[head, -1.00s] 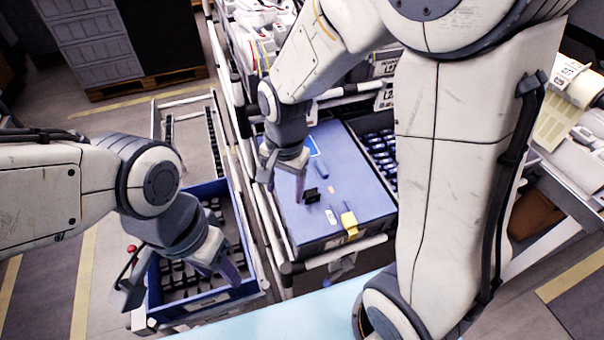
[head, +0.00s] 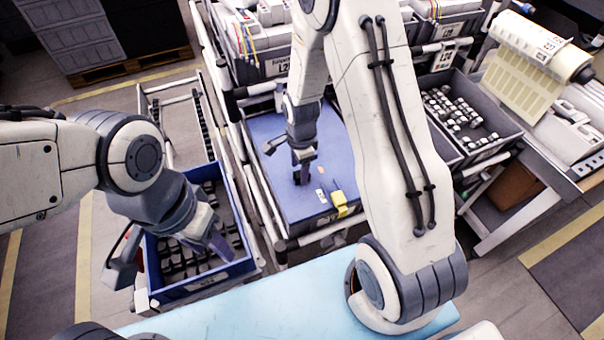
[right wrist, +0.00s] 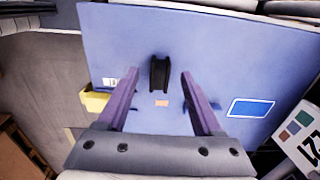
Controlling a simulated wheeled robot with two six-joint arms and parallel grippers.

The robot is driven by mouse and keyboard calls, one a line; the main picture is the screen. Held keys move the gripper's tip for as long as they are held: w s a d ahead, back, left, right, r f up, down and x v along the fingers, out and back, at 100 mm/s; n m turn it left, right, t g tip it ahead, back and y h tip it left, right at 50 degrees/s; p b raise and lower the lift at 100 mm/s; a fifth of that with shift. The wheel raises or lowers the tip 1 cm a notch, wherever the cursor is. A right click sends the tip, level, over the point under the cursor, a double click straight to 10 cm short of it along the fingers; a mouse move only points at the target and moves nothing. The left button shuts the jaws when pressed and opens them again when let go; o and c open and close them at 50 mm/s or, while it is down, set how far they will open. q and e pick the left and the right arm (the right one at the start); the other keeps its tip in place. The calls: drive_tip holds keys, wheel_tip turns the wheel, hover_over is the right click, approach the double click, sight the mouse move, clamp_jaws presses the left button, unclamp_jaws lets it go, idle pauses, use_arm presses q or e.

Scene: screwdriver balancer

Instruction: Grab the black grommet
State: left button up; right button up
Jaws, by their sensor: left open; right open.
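The black grommet (right wrist: 160,75) stands on the blue work surface (right wrist: 235,45) and shows between the two purple fingertips of my right gripper (right wrist: 160,92) in the right wrist view. In the head view, my right gripper (head: 300,178) reaches down to the blue surface and makes the grommet hard to tell apart. My left gripper (head: 170,262) is open and empty over a blue crate (head: 208,285) at the left.
A yellow item (head: 339,203) and a small white label (head: 320,195) lie near the front edge of the blue surface. An orange patch (right wrist: 162,103) lies near the grommet. A bin of several pale parts (head: 508,132) is at the right.

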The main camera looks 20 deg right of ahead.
drive_tip(key=shift+w+f, duration=0.1)
drive_tip(key=shift+f, duration=1.3)
drive_tip(key=shift+c, duration=0.3)
clamp_jaws()
